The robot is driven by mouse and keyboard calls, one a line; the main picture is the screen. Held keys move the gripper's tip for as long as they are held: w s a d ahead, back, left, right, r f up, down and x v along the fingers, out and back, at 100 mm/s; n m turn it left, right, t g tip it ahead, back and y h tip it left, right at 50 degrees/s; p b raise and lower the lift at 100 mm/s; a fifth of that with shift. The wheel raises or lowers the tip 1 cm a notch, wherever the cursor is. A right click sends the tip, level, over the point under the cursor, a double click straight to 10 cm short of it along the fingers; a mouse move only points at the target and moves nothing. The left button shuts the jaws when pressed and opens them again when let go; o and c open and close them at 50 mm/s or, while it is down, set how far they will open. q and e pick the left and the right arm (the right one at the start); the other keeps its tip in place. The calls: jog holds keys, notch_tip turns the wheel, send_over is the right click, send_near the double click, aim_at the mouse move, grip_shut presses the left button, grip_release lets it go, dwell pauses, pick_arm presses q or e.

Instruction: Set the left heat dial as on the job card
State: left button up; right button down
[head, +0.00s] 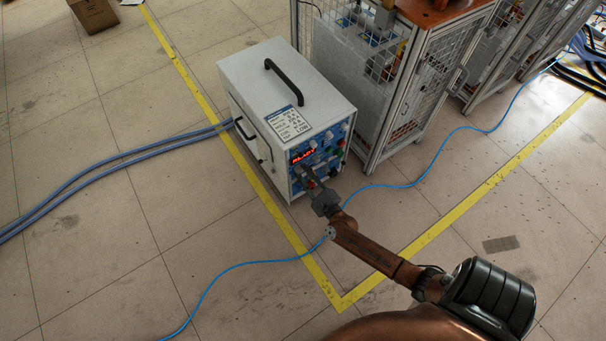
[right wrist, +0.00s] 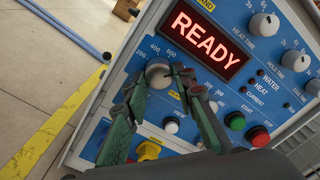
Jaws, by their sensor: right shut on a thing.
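The induction heater (head: 270,85) is a white box with a blue control panel (head: 324,150) on its front. The job card (head: 290,124) lies on its top near the front edge; its print is too small to read. In the right wrist view the left heat dial (right wrist: 158,75) is a pale round knob on a scale with 200, 400 and 600 marked. My right gripper (right wrist: 160,76) is shut on this dial, a finger on each side. It also shows against the panel in the head view (head: 309,180). The dial's pointer is hard to make out. My left gripper is not in view.
The red display (right wrist: 205,38) reads READY. A green button (right wrist: 235,121), a red button (right wrist: 257,136) and a yellow switch (right wrist: 148,150) sit lower on the panel. A wire-mesh cage (head: 400,90) stands close right of the heater. A blue cable (head: 235,267) crosses the floor.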

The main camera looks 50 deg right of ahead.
jog(key=c, duration=1.6)
grip_release()
jog(key=v, duration=1.2)
jog(key=shift+f, duration=0.1)
